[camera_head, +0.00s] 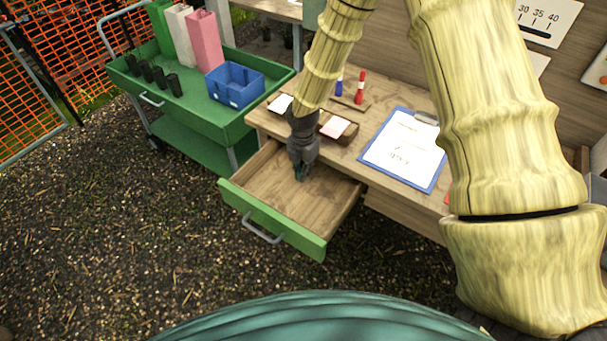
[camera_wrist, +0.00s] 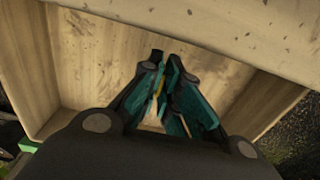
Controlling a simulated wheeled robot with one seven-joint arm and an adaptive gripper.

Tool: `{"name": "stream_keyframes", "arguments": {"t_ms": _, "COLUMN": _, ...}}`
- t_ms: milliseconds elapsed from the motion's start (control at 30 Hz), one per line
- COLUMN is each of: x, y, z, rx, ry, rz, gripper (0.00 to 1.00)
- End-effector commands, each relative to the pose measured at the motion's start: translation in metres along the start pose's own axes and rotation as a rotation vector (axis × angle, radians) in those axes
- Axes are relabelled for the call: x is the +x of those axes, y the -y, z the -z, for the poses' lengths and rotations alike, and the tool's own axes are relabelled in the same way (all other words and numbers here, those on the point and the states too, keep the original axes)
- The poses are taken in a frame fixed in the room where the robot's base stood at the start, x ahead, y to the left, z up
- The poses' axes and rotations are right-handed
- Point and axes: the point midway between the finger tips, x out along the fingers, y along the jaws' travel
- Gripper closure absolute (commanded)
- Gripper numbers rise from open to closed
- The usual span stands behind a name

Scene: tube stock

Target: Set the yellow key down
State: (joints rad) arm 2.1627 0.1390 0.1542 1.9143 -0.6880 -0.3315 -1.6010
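My gripper (camera_head: 301,172) points down into the open drawer (camera_head: 232,202) of the wooden desk, over or close to its bare floor. In the wrist view its teal-padded fingers (camera_wrist: 168,72) are close together, with the drawer's wooden walls around them. A thin yellow sliver (camera_wrist: 158,94) shows between the fingers; it appears to be the yellow key, mostly hidden by them. In the head view the key cannot be made out. I cannot tell whether it touches the drawer floor.
The drawer has a green front with a grey handle (camera_head: 262,230). On the desk are a blue clipboard (camera_head: 436,184), a red marker (camera_head: 360,88), a blue marker (camera_head: 339,87) and sticky notes (camera_head: 336,127). A green cart (camera_head: 196,118) with a blue bin (camera_head: 234,85) stands left.

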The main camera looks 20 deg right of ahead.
Motion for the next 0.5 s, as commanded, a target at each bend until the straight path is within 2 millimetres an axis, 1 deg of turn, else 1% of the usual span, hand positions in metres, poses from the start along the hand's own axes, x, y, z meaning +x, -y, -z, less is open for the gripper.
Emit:
{"name": "stream_keyframes", "arguments": {"t_ms": 100, "x": 0.014, "y": 0.001, "z": 0.0, "rx": 0.0, "ry": -0.001, "rz": 0.003, "gripper": 1.0}}
{"name": "stream_keyframes", "arguments": {"t_ms": 200, "x": 0.021, "y": 0.0, "z": 0.0, "rx": 0.001, "ry": 0.0, "rz": 0.002, "gripper": 1.0}}
{"name": "stream_keyframes", "arguments": {"t_ms": 500, "x": 0.024, "y": 0.0, "z": 0.0, "rx": 0.001, "ry": 0.0, "rz": 0.001, "gripper": 1.0}}
